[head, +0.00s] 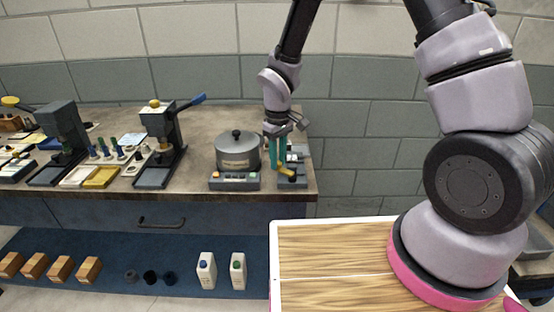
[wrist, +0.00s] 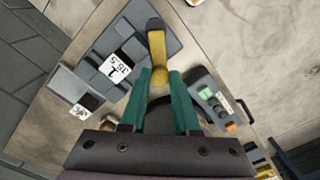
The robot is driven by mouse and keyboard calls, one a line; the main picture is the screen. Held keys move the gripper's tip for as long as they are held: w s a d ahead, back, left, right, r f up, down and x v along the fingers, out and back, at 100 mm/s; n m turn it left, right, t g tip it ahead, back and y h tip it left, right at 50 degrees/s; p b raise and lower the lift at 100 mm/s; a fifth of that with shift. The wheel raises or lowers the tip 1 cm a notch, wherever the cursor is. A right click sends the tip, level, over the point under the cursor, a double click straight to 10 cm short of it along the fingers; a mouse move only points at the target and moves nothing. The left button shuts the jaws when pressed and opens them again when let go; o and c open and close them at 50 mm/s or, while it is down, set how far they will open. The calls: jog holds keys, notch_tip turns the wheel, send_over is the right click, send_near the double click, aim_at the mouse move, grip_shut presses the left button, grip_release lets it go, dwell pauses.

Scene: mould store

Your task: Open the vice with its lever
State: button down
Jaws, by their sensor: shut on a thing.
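The vice (head: 294,157) is a grey block-built device at the right end of the bench, partly hidden behind my gripper in the head view. In the wrist view its grey body (wrist: 98,68) fills the upper left and bears a white label with print. Its yellow lever (head: 286,171) has a dark end; in the wrist view the lever (wrist: 157,48) points up the picture, with a yellow knob nearest me. My gripper (head: 277,165) reaches down from above. In the wrist view the teal fingers of my gripper (wrist: 160,76) are shut on the lever's knob.
A round grey lidded pot (head: 237,152) on a base with coloured buttons stands close left of my gripper. A press with a blue handle (head: 160,145) stands farther left. Two white bottles (head: 207,270) stand below the bench. A wood-topped surface (head: 330,260) lies in front.

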jog(key=c, duration=0.7)
grip_release()
jog(key=shift+o, duration=0.2)
